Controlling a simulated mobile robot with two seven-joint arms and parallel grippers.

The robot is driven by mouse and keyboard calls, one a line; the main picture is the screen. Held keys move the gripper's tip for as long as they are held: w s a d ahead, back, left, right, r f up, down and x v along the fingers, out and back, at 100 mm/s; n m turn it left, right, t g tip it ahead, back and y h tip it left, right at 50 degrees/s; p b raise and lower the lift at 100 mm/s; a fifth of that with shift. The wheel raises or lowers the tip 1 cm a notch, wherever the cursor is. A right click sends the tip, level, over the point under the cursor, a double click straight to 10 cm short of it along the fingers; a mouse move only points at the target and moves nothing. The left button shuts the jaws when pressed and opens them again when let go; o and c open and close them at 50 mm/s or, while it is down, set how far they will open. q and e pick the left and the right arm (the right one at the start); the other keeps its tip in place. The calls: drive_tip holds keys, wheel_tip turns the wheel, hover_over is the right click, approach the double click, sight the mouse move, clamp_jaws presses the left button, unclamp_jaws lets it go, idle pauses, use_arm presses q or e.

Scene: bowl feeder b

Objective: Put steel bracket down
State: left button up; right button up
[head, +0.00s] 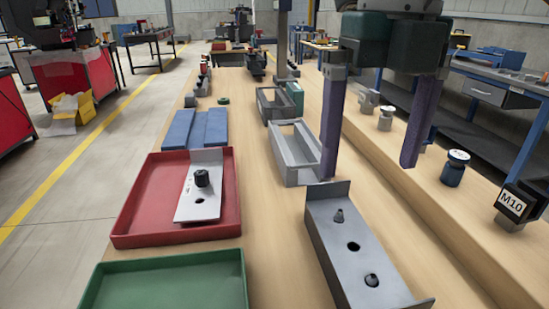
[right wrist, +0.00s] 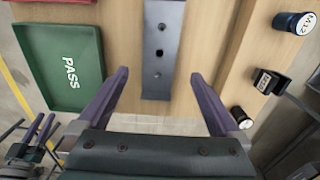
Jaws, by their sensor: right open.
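A grey steel bracket (head: 335,263) lies on the wooden bench at the front, with several holes in its flat plate and upturned ends. It also shows in the right wrist view (right wrist: 149,40), lying beyond and between my fingers. My right gripper (head: 368,170) is open with its two purple fingers wide apart, and nothing is between them. It is above the bench, apart from the bracket; the right wrist view shows the open fingers too (right wrist: 160,73). Another bracket (head: 206,208) with a black knob on it lies in the red tray (head: 130,236).
A green tray (head: 170,285) marked PASS in the right wrist view (right wrist: 84,95) sits left of the bracket. Grey open fixtures (head: 283,160) and blue blocks (head: 205,130) stand further back. A raised ledge at right holds a dark blue cylinder (head: 454,172) and an M10 block (head: 512,205).

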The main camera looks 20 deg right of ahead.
drive_tip(key=shift+r, duration=1.75)
drive_tip(key=shift+a, duration=0.1)
